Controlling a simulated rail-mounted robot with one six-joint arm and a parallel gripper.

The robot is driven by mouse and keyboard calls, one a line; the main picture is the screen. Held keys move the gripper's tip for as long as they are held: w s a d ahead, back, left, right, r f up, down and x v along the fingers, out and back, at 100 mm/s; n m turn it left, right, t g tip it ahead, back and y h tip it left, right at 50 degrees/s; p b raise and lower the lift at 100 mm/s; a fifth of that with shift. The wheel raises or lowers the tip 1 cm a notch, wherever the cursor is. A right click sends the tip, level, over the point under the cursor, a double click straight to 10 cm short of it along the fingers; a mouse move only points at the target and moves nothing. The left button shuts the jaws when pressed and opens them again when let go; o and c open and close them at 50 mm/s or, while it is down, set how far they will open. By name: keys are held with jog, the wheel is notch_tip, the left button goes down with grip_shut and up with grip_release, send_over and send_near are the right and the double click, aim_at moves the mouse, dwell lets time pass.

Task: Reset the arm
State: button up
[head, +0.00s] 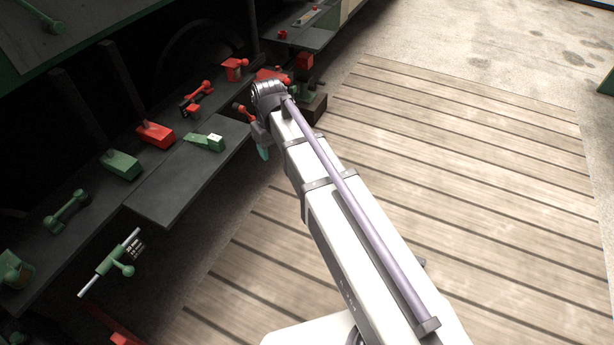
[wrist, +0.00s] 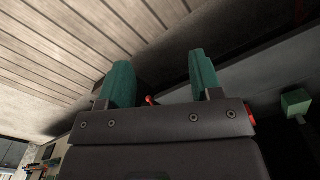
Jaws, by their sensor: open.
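My gripper shows in the wrist view (wrist: 160,85) with its two green fingers spread apart and nothing between them. In the head view my white arm reaches from the lower right up toward the shelf, and part of my gripper (head: 263,152) shows as a green fingertip beside the right end of the dark shelf board. The rest of my gripper is hidden behind the arm or too small to make out. A small red thing (wrist: 150,100) shows behind the fingers in the wrist view.
A dark shelf (head: 185,195) on the left bears several red and green parts, among them a green block (head: 204,142) and a red block (head: 155,135). A green handled rod (head: 110,262) is at lower left. The plank floor (head: 480,160) on the right is clear.

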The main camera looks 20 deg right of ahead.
jog(key=s+d+m, duration=0.2)
jog(key=s+d, duration=0.1)
jog(key=s, duration=0.5)
jog(key=s+d+m, duration=0.2)
jog(key=s+d, duration=0.1)
jog(key=s, duration=0.5)
notch_tip(320, 180, up, 7)
jog(key=p, duration=0.7)
jog(key=shift+w+d, duration=0.2)
jog(key=shift+d, duration=0.05)
